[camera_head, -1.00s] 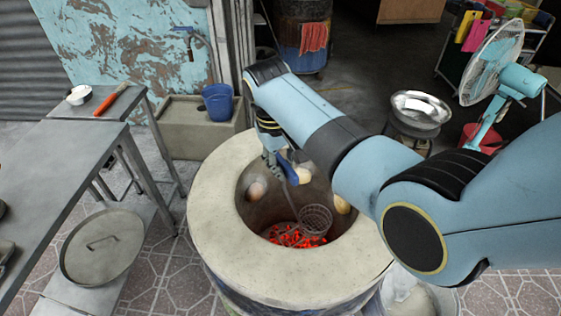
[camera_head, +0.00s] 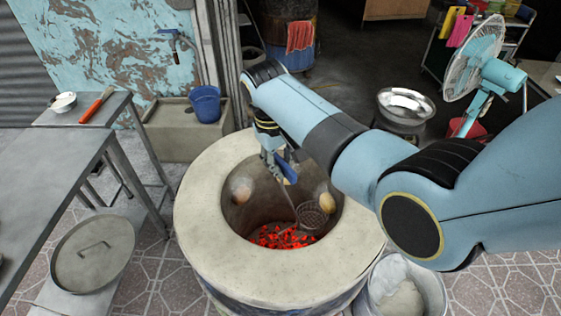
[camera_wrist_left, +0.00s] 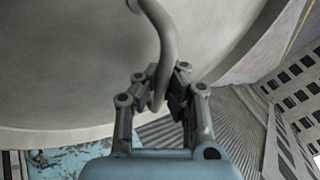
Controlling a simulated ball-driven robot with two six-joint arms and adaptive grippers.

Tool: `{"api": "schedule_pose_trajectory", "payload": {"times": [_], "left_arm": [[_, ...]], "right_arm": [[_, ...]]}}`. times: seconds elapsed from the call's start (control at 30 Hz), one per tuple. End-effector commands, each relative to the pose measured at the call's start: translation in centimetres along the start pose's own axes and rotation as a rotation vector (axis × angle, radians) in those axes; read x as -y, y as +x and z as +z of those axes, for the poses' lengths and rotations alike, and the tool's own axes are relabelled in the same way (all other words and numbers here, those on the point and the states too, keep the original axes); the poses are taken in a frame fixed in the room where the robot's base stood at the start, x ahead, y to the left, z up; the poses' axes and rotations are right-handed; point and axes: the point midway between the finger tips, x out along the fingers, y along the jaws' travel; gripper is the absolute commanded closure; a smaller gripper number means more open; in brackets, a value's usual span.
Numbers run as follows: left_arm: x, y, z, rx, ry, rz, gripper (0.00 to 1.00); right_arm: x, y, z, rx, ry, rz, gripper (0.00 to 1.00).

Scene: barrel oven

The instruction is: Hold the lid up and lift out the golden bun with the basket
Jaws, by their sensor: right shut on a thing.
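My right gripper (camera_head: 280,168) is shut on the blue handle (camera_head: 287,172) of the basket, over the oven mouth. The wire basket (camera_head: 311,214) hangs inside on its thin rod, above red coals. A golden bun (camera_head: 327,203) is on the right inner wall, just beside and slightly above the basket; I cannot tell if they touch. A paler bun (camera_head: 241,190) is on the left inner wall. In the left wrist view my left gripper (camera_wrist_left: 167,98) is shut around the curved handle (camera_wrist_left: 163,45) of a large grey disc, the lid (camera_wrist_left: 70,60). The left arm is hidden from the head view.
The oven's thick pale rim (camera_head: 215,235) rings the mouth. Another round lid with a handle (camera_head: 93,252) lies on a low ledge at left. A grey table (camera_head: 45,180) stands left; a metal bowl (camera_head: 406,104) and fan (camera_head: 474,58) stand right. A bucket (camera_head: 405,295) is at lower right.

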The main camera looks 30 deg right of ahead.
Motion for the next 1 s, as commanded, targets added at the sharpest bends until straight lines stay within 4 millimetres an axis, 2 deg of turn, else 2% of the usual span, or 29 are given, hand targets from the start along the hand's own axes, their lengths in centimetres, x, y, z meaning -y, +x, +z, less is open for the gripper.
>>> {"api": "schedule_pose_trajectory", "payload": {"times": [1.0], "left_arm": [[0.5,-0.72,-0.42,-0.004,-0.001,-0.002,1.0]], "right_arm": [[-0.62,0.04,0.08,-0.001,0.0,0.0,1.0]]}}
